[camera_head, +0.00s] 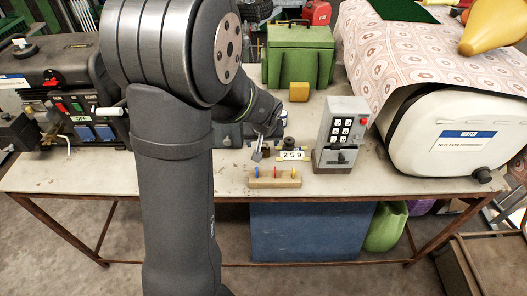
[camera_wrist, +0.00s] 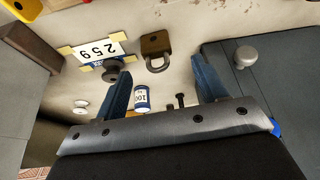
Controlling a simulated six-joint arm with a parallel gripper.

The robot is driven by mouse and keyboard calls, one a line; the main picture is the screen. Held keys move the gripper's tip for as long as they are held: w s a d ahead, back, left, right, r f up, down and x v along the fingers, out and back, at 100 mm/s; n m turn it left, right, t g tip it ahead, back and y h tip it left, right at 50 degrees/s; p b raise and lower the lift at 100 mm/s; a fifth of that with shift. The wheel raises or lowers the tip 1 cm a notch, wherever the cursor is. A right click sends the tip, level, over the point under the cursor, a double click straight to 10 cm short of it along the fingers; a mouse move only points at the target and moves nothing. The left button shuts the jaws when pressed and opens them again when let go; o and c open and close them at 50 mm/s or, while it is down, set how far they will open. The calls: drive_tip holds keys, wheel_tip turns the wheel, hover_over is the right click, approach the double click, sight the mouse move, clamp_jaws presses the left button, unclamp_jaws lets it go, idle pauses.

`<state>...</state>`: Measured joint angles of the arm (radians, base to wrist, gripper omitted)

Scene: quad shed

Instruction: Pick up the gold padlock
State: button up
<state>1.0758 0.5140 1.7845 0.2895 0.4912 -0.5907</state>
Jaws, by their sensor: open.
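The gold padlock (camera_wrist: 156,42) shows in the wrist view as a brownish-gold block with a grey shackle, lying on the tabletop near the top centre. My gripper (camera_wrist: 161,66) is open, with its two blue fingers spread below the padlock in that picture and nothing held between them. The padlock is apart from both fingers. In the head view my gripper (camera_head: 260,150) is over the table beside the number card, partly hidden by my arm. I cannot make out the padlock clearly in the head view.
A 259 card (camera_wrist: 97,50) with a dark round knob lies left of the padlock. A small labelled can (camera_wrist: 141,99) and dark bolts are near the fingers. A blue-grey case (camera_wrist: 262,75) is at the right.

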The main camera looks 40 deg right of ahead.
sight(264, 148)
drive_tip(key=shift+d+x, duration=0.15)
drive_tip(key=shift+x, duration=1.6)
drive_tip(key=shift+d+x, duration=0.1)
drive_tip(key=shift+x, duration=1.65)
drive_tip(key=shift+s, duration=0.1)
drive_tip(key=c, duration=1.1)
drive_tip(key=shift+c, duration=0.2)
drive_tip(key=shift+r, duration=0.2)
